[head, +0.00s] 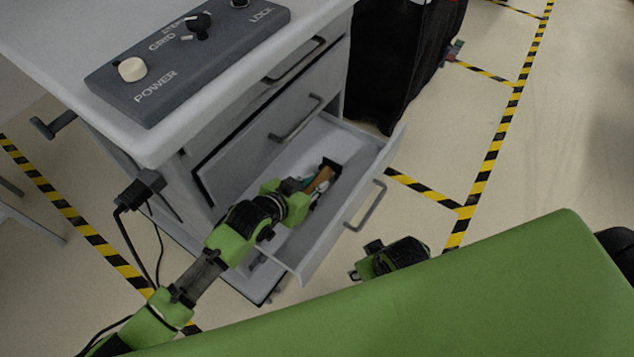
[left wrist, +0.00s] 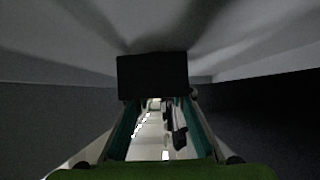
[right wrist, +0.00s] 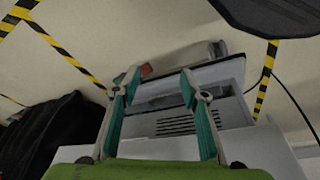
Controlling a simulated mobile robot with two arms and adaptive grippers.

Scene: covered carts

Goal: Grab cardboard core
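A brown piece (head: 320,179), which looks like the cardboard core, lies inside the open drawer (head: 352,141) in the head view. My left gripper (head: 318,186) reaches down into the drawer, right at the brown piece; its fingertips are partly hidden. In the left wrist view a dark block (left wrist: 152,75) covers the ends of its teal fingers, so their grip cannot be seen. Small whitish and dark shapes show between the fingers. My right gripper (right wrist: 158,78) is open and empty; in the head view it is outside the drawer, near its front.
The grey cabinet (head: 215,165) has shut drawers above the open one. A control panel (head: 185,55) with knobs is on top. The drawer handle (head: 366,204) sticks out at the right. A black covered cart (head: 400,60) stands behind. Taped floor at the right is clear.

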